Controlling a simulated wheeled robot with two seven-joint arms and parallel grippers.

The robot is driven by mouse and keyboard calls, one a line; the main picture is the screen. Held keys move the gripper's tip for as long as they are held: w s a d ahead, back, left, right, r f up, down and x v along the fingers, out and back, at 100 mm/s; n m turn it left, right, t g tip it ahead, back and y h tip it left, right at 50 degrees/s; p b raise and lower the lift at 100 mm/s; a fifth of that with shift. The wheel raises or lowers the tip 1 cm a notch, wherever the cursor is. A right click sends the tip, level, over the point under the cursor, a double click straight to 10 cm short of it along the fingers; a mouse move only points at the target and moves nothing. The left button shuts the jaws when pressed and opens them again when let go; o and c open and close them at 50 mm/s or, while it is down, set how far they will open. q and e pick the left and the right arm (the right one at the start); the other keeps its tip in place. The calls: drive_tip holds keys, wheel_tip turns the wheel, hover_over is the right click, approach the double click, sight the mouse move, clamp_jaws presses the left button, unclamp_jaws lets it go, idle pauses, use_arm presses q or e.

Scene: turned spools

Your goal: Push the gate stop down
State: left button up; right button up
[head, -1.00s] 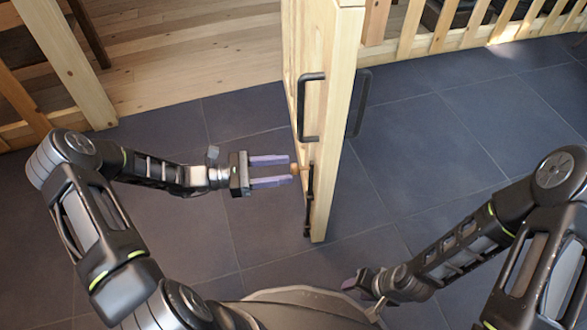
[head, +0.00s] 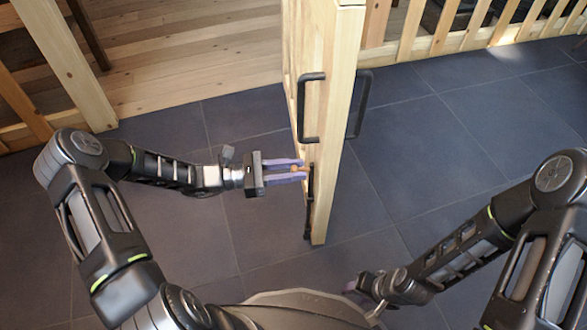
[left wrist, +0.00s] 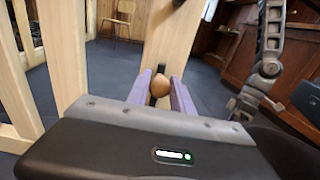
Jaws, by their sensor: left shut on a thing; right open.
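The open wooden gate (head: 333,120) stands edge-on in the middle of the head view, with a black handle (head: 312,108) on its face. The gate stop is a dark vertical rod (head: 307,215) low on the gate's edge, with a round brown wooden knob (left wrist: 160,85) at its top. My left gripper (head: 300,169) is shut on the knob; in the left wrist view its two purple fingers lie on either side of it. The rod's lower end is small and its gap to the floor cannot be told. My right gripper (head: 358,284) is low at the front, empty, partly hidden.
Dark floor tiles (head: 430,150) lie clear on both sides of the gate. A wooden railing (head: 440,30) runs behind to the right. A wooden post (head: 65,65) and plank floor (head: 190,45) are at the back left. A chair (left wrist: 120,22) stands far off.

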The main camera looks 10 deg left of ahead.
use_arm(q)
clamp_jaws()
drive_tip(key=shift+f, duration=0.1)
idle(0.8)
wheel_tip(320, 180, down, 3)
drive_tip(key=shift+f+b, duration=0.2)
drive_tip(key=shift+b, duration=0.5)
drive_tip(key=o, duration=0.7)
unclamp_jaws()
drive_tip(key=shift+o, duration=0.4)
drive_tip(key=shift+a, duration=0.1)
